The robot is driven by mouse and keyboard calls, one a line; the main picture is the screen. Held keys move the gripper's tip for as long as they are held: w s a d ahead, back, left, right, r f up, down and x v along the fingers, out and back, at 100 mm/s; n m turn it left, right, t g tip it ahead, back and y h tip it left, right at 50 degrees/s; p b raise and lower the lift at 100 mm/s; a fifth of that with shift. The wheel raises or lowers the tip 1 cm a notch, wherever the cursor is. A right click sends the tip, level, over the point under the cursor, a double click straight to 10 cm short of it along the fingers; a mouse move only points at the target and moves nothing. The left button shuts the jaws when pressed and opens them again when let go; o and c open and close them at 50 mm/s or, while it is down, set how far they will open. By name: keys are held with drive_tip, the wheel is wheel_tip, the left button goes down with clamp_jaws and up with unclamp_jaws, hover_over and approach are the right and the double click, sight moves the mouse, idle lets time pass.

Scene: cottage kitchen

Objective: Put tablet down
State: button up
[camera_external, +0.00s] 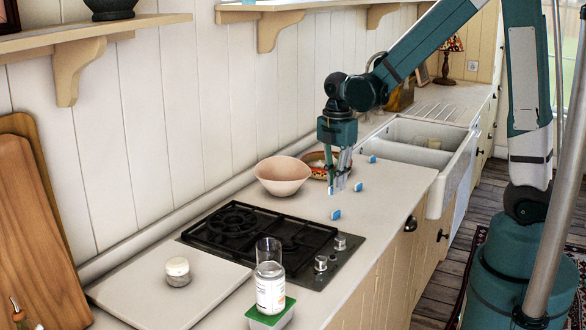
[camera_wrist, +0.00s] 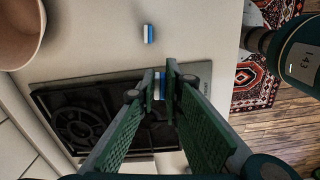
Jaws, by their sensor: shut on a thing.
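Small blue-and-white tablets lie apart on the counter: one (camera_external: 371,158) near the sink, one (camera_external: 358,187) just right of my gripper, and one (camera_external: 335,214) nearer the hob. My gripper (camera_external: 338,186) points down over the counter behind the hob. In the wrist view, my gripper (camera_wrist: 160,78) is shut on a blue-and-white tablet (camera_wrist: 159,88) between its fingertips. Another tablet (camera_wrist: 148,33) lies on the counter beyond the fingers. The held tablet is hard to make out in the external view, and I cannot tell its height above the counter.
A pink bowl (camera_external: 283,176) and a patterned bowl (camera_external: 314,160) stand by the wall, left of my gripper. The sink (camera_external: 425,140) is behind. Counter around the tablets is clear.

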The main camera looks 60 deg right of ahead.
drive_tip(key=w+a+r+p, duration=0.1)
drive_tip(key=w+a+r, duration=0.1)
drive_tip(key=w+a, duration=0.75)
drive_tip(key=n+p, duration=0.2)
drive_tip(key=p, duration=0.1)
hover_over(168, 245)
drive_tip(key=s+a, duration=0.5)
drive_tip(key=f, duration=0.1)
drive_tip(key=shift+d+f, duration=0.2)
drive_tip(key=shift+f+p, duration=0.5)
drive_tip(key=shift+f, duration=2.65)
drive_tip(key=shift+f, duration=0.1)
drive_tip(key=shift+f, duration=1.75)
